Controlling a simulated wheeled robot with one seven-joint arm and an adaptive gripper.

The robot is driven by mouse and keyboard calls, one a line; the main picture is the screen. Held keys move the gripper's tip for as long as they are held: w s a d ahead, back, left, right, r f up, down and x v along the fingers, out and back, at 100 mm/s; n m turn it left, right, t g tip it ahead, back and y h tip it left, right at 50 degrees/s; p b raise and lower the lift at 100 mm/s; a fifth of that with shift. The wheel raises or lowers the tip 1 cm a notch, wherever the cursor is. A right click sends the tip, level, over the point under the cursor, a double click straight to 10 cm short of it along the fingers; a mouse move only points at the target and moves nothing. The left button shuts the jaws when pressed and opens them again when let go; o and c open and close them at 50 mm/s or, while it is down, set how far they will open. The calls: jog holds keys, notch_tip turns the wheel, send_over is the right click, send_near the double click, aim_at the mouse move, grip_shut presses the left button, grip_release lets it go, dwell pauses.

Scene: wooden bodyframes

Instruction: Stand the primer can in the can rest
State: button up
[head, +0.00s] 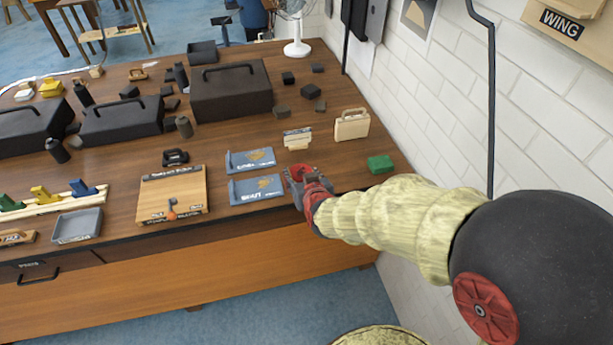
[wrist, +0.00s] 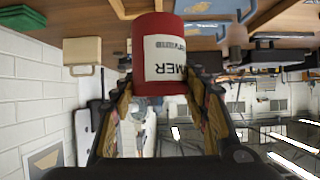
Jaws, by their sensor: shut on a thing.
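The primer can (wrist: 160,55) is red with a white label, and my gripper (wrist: 165,100) is shut on it in the wrist view. That view is upside down, with the table at the top, and the can looks roughly upright. In the head view my gripper (head: 303,180) is over the table's front right part, beside the blue-grey plates, with the red can (head: 298,171) partly hidden in it. I cannot pick out the can rest for certain. A small pale stepped block (head: 297,139) with unreadable dark lettering stands just behind the gripper.
Two blue-grey plates (head: 252,160) lie left of my gripper. A cream case (head: 351,125) and a green block (head: 380,164) are to the right, near the white brick wall (head: 440,80). A wooden board (head: 185,195) and dark toolboxes (head: 232,92) occupy the left and back.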

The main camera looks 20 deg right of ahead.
jog(key=shift+w+d+f+b, duration=0.55)
jog(key=shift+w+d+f, duration=0.2)
jog(key=shift+w+f, duration=1.35)
jog(key=shift+w+d+f+b, duration=0.6)
jog(key=shift+w+d+f, duration=0.2)
jog(key=shift+w+f, duration=1.3)
jog(key=shift+w+d+f+b, duration=0.55)
jog(key=shift+w+d+f, duration=0.2)
jog(key=shift+w+f, duration=1.35)
jog(key=shift+f, duration=0.2)
jog(key=o, duration=1.4)
